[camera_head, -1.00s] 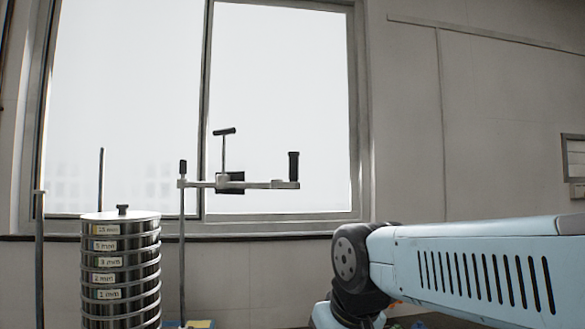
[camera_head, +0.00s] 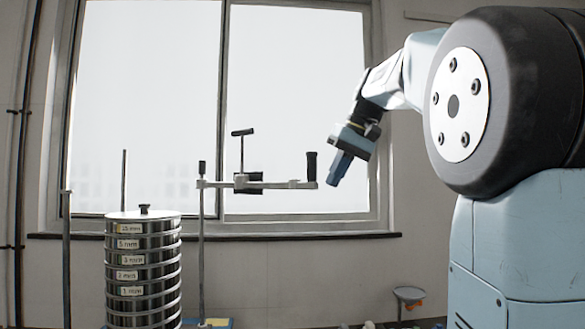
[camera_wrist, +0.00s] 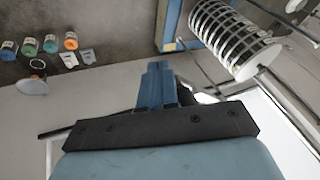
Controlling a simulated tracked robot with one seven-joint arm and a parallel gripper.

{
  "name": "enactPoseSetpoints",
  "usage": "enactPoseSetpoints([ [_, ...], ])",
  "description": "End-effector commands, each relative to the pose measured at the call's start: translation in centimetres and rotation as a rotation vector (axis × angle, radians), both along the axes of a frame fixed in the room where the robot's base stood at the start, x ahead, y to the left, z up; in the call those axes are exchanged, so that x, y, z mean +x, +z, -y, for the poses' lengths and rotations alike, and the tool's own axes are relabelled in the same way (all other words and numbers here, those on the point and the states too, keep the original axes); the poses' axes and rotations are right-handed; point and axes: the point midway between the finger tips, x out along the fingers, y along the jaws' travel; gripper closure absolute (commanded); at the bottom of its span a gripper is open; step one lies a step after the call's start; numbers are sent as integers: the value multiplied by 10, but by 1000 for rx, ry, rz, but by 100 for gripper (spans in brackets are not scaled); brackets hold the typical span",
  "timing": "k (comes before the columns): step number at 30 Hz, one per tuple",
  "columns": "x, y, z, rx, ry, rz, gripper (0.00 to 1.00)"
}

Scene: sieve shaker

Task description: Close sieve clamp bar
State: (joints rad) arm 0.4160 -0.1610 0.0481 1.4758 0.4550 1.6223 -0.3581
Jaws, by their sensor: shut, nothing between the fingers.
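The clamp bar (camera_head: 270,185) is swung out to the right of the sieve stack (camera_head: 143,268), not over it. Its left end sits on a thin upright post (camera_head: 201,250). A black upright handle (camera_head: 311,166) stands at its right end and a T-handled screw (camera_head: 242,150) near its middle. My gripper (camera_head: 335,181) points down just right of the black handle in the head view; whether they touch in depth I cannot tell. The blue fingers are shut and empty, also in the wrist view (camera_wrist: 157,68). The stack (camera_wrist: 235,38) shows there too, tilted by the camera.
Two more thin rods (camera_head: 66,260) (camera_head: 124,178) stand around the stack. A window fills the background. In the wrist view, several small coloured jars (camera_wrist: 50,44) and a white dish (camera_wrist: 33,84) lie at the upper left.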

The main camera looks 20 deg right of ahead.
Motion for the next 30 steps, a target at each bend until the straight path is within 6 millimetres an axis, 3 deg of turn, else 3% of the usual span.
enactPoseSetpoints([
  [6, 32, 50, 39, 73, 94, 22, 100],
  [15, 46, 93, 85, 132, 224, 66, 100],
  [23, 46, 99, 95, 143, 260, 78, 100],
  [30, 52, 79, 80, 144, 260, 76, 100],
])
